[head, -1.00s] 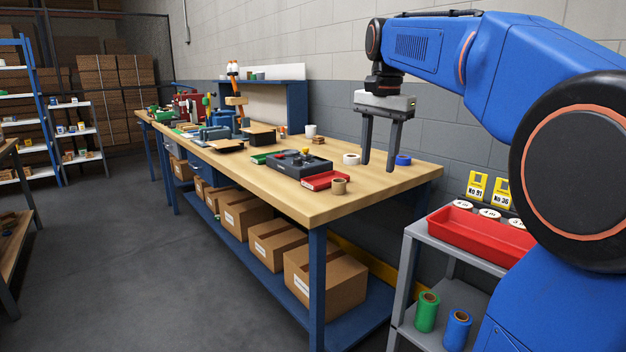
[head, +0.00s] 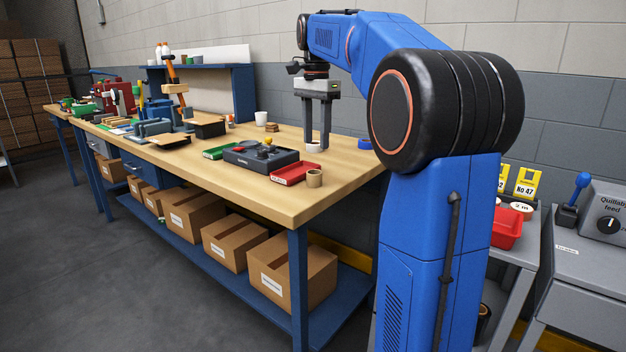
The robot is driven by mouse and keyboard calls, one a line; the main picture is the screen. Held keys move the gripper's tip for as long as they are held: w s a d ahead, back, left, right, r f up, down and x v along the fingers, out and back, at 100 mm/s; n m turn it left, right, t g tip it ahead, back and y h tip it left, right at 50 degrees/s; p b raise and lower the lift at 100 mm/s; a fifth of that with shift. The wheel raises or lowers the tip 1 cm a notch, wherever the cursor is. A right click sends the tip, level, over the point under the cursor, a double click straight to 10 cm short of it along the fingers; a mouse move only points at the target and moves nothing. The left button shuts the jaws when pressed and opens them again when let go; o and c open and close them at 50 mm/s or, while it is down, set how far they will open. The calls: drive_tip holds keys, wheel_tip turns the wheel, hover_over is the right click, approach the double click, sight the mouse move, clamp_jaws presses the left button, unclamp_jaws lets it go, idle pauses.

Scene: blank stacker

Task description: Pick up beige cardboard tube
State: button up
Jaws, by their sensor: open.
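The beige cardboard tube (head: 314,179) stands upright near the front right corner of the wooden workbench (head: 262,200), just right of a red tray (head: 293,173). My gripper (head: 316,146) is open and empty and points down over the bench. Its fingertips appear above and behind the tube in the picture, apart from it. A white tape roll (head: 313,148) shows at the fingertips; I cannot tell how far behind or below them it is.
A dark grey organizer box (head: 262,157) and a green tray (head: 220,152) lie left of the red tray. A blue tape roll (head: 364,143) lies at the back right. A white cup (head: 261,118) stands farther back. A grey cart with a red bin (head: 507,228) stands at the right.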

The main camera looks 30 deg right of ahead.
hover_over(314, 173)
drive_tip(key=s, duration=0.2)
drive_tip(key=f, duration=0.5)
drive_tip(key=shift+w+a+f, duration=0.15)
drive_tip(key=shift+a+f, duration=0.05)
drive_tip(key=shift+f, duration=0.15)
drive_tip(key=shift+a+f, duration=0.2)
drive_tip(key=shift+f, duration=1.15)
drive_tip(key=shift+a+f, duration=0.15)
drive_tip(key=shift+f, duration=1.15)
drive_tip(key=c, duration=0.8)
